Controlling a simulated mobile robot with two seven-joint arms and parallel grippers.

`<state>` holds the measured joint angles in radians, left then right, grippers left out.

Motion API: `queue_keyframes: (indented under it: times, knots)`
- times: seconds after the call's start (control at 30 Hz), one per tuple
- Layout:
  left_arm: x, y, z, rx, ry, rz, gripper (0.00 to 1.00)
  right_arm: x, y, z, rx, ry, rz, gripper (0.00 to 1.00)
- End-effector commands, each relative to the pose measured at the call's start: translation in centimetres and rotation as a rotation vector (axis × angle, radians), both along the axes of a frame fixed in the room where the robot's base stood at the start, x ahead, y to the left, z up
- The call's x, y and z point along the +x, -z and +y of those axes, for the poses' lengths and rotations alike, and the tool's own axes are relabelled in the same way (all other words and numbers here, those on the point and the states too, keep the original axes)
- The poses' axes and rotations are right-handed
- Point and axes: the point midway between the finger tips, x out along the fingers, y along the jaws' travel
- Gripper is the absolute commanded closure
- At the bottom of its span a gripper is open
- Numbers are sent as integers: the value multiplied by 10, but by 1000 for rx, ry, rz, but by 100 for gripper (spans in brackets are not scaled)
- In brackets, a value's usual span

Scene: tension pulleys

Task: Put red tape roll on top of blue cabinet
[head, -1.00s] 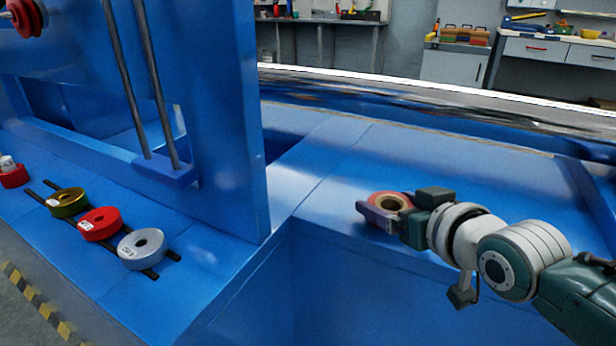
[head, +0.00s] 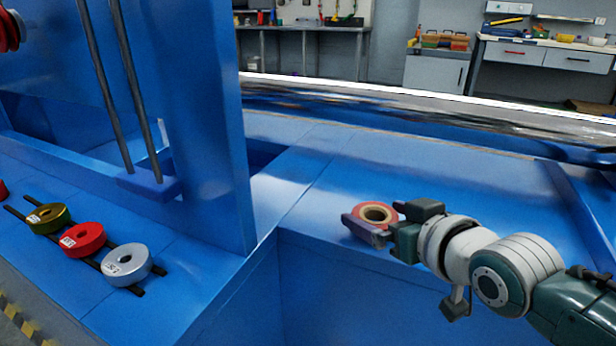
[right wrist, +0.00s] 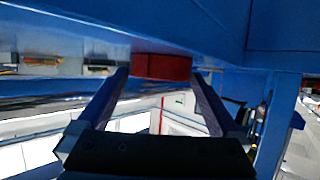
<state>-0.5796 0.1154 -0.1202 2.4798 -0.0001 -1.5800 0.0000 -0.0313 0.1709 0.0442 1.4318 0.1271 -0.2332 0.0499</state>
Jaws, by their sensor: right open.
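The red tape roll (head: 375,210), a red ring with a tan core and dark centre hole, lies flat on a blue ledge in the head view. My right gripper (head: 371,224) is open beside it, with one finger along the roll's near side; the far finger is mostly hidden. In the right wrist view the red roll (right wrist: 162,66) shows between the tips of the open gripper (right wrist: 160,75), with gaps at both sides. A pale blue-grey cabinet (head: 436,76) stands at the back; I cannot tell if it is the blue cabinet. My left gripper is out of view.
Red (head: 83,239), silver (head: 127,262) and olive (head: 48,217) pulleys lie on dark rails at the left. A tall blue panel (head: 205,130) stands between them and the roll. Coloured boxes (head: 445,41) occupy the grey cabinet's top. The blue ledge around the roll is clear.

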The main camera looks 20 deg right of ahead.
Motion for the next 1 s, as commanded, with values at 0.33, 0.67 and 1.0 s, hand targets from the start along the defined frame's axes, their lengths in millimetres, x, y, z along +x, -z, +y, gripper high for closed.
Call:
queue_keyframes:
  times: [0.33, 0.67, 1.0]
  knots:
    - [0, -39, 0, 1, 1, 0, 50, -71, -33, 5, 1, 1, 3, 0]
    - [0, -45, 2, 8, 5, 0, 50, -102, -40, 17, 0, -18, 55, 0]
    - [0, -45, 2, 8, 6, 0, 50, -190, -38, 80, -42, -167, 605, 0]
